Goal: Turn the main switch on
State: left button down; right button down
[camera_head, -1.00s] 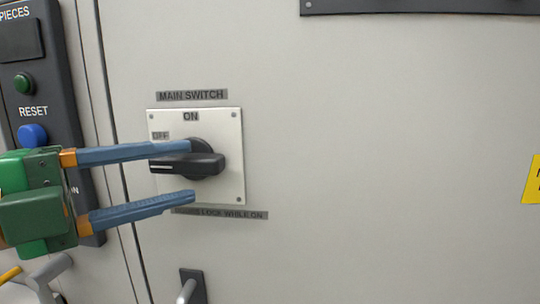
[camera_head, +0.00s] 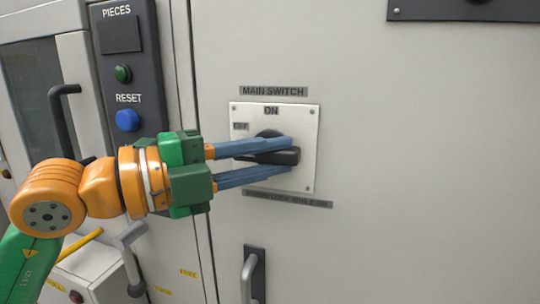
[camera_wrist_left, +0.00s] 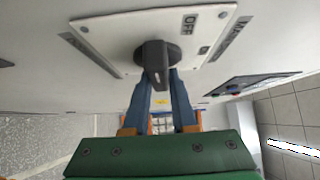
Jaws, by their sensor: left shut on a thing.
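The main switch is a black rotary handle (camera_head: 278,156) on a pale square plate (camera_head: 307,123) with ON at its top and OFF at its left. The handle lies about horizontal, its white-marked end hidden behind the fingers. My left gripper (camera_head: 278,158) comes in from the left, its two blue fingers closed on the handle, one above and one below. In the left wrist view the handle (camera_wrist_left: 155,65) sits between the fingertips, and OFF is readable on the plate (camera_wrist_left: 105,31). My right gripper is not in view.
A dark panel with a green button (camera_head: 122,73) and a blue reset button (camera_head: 127,120) stands left of the switch. A door handle (camera_head: 250,276) is below it. The cabinet face (camera_head: 430,150) to the right is clear.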

pick_arm(q)
jog(key=shift+r+m+y+p, duration=0.15)
jog(key=shift+m+y+p, duration=0.2)
jog(key=shift+p, duration=0.3)
jog(key=shift+m+g+y+p, duration=0.4)
jog(key=shift+m+y+p, duration=0.35)
jog(key=shift+p, duration=0.4)
jog(key=m+y+p, duration=0.2)
jog(key=y, duration=0.1)
jog(key=shift+a+f+p, duration=0.1)
jog(key=shift+f+p, duration=0.2)
jog(key=shift+p, duration=0.1)
jog(key=y, duration=0.1)
jog(key=m+y+p, duration=0.1)
jog(key=m+y, duration=0.1)
jog(key=shift+a+f+y, duration=0.1)
jog(key=shift+f+y, duration=0.15)
jog(key=shift+y, duration=0.15)
jog(key=m+y, duration=0.1)
jog(key=y, duration=0.1)
jog(key=m+t+y, duration=0.1)
jog(key=y, duration=0.1)
jog(key=shift+a+f+m+p, duration=0.2)
jog(key=shift+m+p, duration=0.1)
jog(key=shift+m, duration=0.1)
